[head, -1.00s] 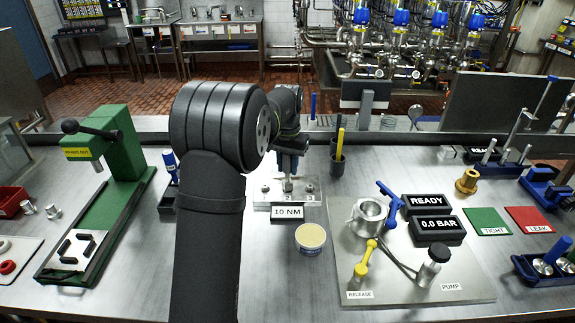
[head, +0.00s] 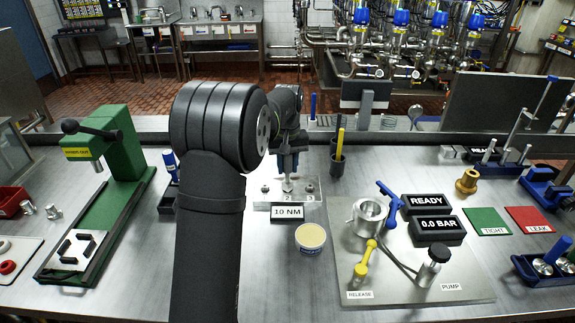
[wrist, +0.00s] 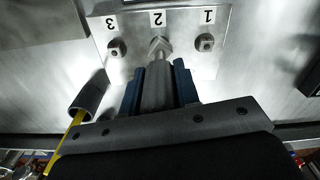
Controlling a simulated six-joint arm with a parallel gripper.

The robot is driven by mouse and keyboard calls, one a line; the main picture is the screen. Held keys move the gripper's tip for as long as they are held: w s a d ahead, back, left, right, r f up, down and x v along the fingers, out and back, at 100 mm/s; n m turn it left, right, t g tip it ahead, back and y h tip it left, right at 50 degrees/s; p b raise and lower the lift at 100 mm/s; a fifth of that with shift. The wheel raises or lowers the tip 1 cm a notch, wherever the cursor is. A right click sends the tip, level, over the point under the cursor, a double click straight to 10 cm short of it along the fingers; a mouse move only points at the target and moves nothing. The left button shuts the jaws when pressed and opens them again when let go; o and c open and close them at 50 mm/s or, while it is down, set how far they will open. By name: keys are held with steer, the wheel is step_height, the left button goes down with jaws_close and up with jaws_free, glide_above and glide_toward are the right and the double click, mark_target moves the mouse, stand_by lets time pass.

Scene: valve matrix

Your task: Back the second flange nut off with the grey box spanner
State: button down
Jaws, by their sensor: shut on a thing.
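My gripper (wrist: 158,88) is shut on the grey box spanner (wrist: 157,82), with a blue finger on each side of its thick handle. In the head view, my gripper (head: 288,160) and the spanner are upright above the middle of the small steel flange plate (head: 313,203). The second flange nut (wrist: 158,47) is at the label 2 position, in line with the spanner's slim end. I cannot tell whether the spanner's socket is over it. Nut 1 (wrist: 206,42) and nut 3 (wrist: 117,46) stand clear on either side.
A 10 NM sign (head: 288,212) stands before the plate, a tub (head: 310,238) in front of it. A dark holder (head: 337,163) with a yellow-handled tool is close to the right. The test rig (head: 415,270) is further right, a green press (head: 115,150) left.

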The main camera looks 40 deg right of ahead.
steer(key=shift+n, duration=0.3)
steer(key=shift+n, duration=1.6)
steer(key=n, duration=0.3)
steer(key=shift+m, duration=0.6)
steer(key=shift+r, duration=3)
